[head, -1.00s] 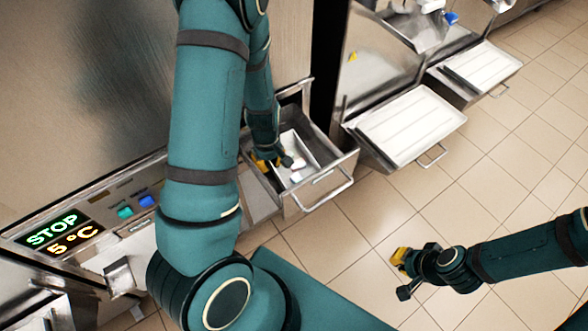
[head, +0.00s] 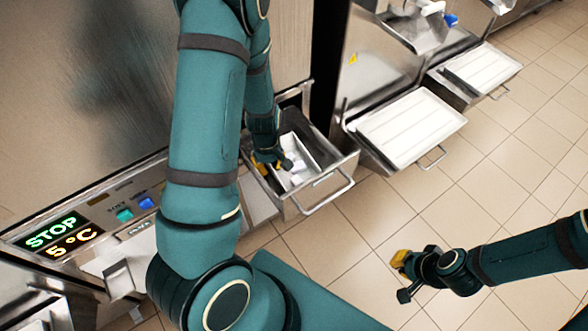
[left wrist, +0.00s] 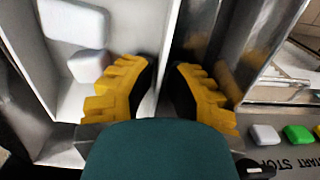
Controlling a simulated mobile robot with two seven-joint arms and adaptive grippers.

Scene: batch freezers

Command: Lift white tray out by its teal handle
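The white tray (head: 308,147) sits inside an open metal drawer and holds small white blocks. My left gripper (head: 268,162) reaches down into the drawer at the tray's left side. In the left wrist view the tray (left wrist: 120,28) fills the left part, with two white blocks in it. The yellow fingers of my left gripper (left wrist: 165,88) are apart: one overlaps the tray's inside, the other is over the metal side. Whether they touch the tray's wall is unclear. No teal handle can be made out. My right gripper (head: 402,272) hangs over the floor, away from the tray; its opening is unclear.
The open drawer's front handle (head: 325,195) sticks out over the tiled floor. A control panel (head: 58,238) reading STOP and 5 °C is at lower left. Wide white trays (head: 408,122) stand in front of the neighbouring machines. The floor (head: 375,220) at centre is clear.

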